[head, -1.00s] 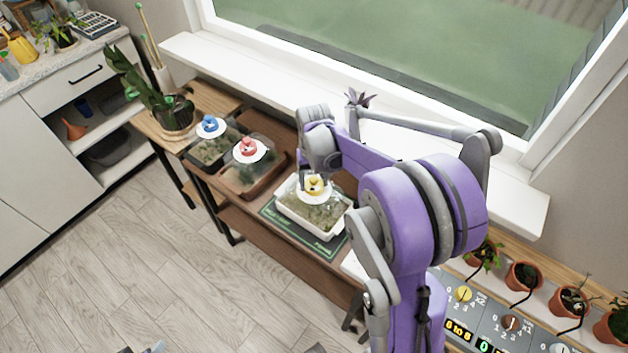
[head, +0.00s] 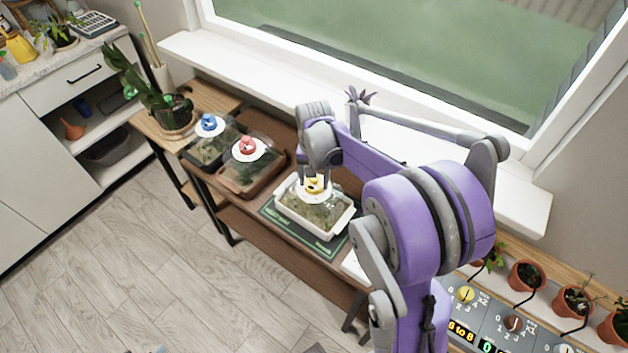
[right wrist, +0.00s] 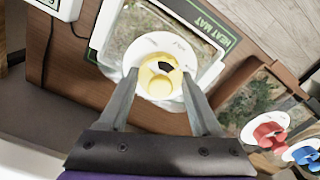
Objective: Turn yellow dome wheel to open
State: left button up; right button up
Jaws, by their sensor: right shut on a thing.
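The yellow dome wheel (head: 314,184) sits on a white disc on top of the clear dome over a white tray (head: 342,221). In the right wrist view the yellow wheel (right wrist: 160,77) has a dark mark on it, and the white disc carries faint lettering too small to read. My right gripper (head: 314,186) points down over the dome, shut on the yellow wheel; its fingers (right wrist: 162,86) stand on either side of the wheel in the right wrist view. My left gripper is not in view.
A green heat mat (head: 284,228) lies under the tray. Domes with a red wheel (head: 248,146) and a blue wheel (head: 209,122) stand to the left on the same wooden table. A grey panel with dials (head: 490,318) and potted plants is at the lower right.

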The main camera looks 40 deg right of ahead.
jog(key=m+b, duration=0.1)
jog(key=m, duration=0.3)
jog(key=shift+m, duration=0.4)
dwell(0.4)
jog(key=o, duration=1.4)
jog(key=shift+r, duration=0.1)
notch_tip(320, 180, up, 11)
jog(key=shift+f+p, duration=0.2)
jog(key=shift+p, duration=0.2)
jog(key=shift+a, duration=0.1)
